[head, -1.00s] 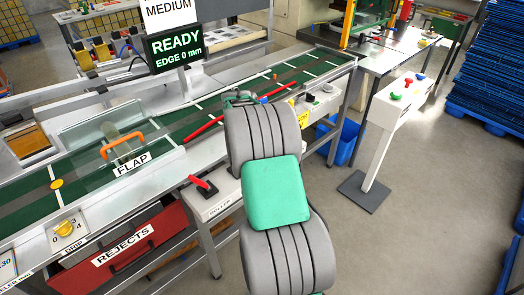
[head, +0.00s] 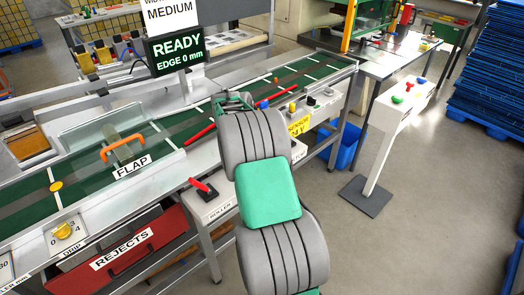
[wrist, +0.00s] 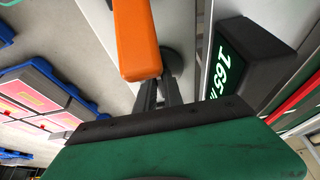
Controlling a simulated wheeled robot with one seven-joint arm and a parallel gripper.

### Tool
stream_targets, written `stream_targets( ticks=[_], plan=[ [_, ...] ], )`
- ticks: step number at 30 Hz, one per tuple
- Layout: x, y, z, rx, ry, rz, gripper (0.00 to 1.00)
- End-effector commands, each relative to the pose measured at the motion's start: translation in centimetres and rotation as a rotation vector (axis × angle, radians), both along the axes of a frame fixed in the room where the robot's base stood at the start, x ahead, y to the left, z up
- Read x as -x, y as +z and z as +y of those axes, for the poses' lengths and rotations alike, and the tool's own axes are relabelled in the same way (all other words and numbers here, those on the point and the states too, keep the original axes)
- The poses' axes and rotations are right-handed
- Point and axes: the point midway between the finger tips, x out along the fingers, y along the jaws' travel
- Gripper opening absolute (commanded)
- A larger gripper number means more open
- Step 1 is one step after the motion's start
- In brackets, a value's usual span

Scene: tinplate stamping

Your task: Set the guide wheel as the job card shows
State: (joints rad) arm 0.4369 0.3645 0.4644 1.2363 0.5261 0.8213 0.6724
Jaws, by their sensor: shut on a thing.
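My gripper (wrist: 158,92) is shut on an orange handle (wrist: 138,40), which reaches up out of the wrist view. A dark round part (wrist: 178,62) sits beside the handle; I cannot tell whether it is the guide wheel's hub. In the head view my gripper (head: 232,100) is mostly hidden behind my own wrist, at the near edge of the green conveyor. A white card (head: 170,12) reads MEDIUM; its upper line is cut off. Below it a panel (head: 175,48) reads READY, EDGE 0 mm.
The conveyor (head: 165,125) runs along the bench. An orange flap handle (head: 122,147), a red lever (head: 203,187), a yellow drip knob (head: 66,229) and a red rejects bin (head: 122,252) are near. A white button post (head: 385,145) stands right.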

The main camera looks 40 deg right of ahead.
Motion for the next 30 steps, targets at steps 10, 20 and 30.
stream_targets(
  ticks=[10, 20, 30],
  plan=[
    [0.0, 0.0, 0.0, 0.0, 0.001, -0.001, 0.34],
    [-0.1, 1.2, 0.5, 0.002, 0.002, -0.003, 0.34],
    [0.0, 6.8, 2.8, 0.001, 0.002, -0.001, 0.34]
  ],
)
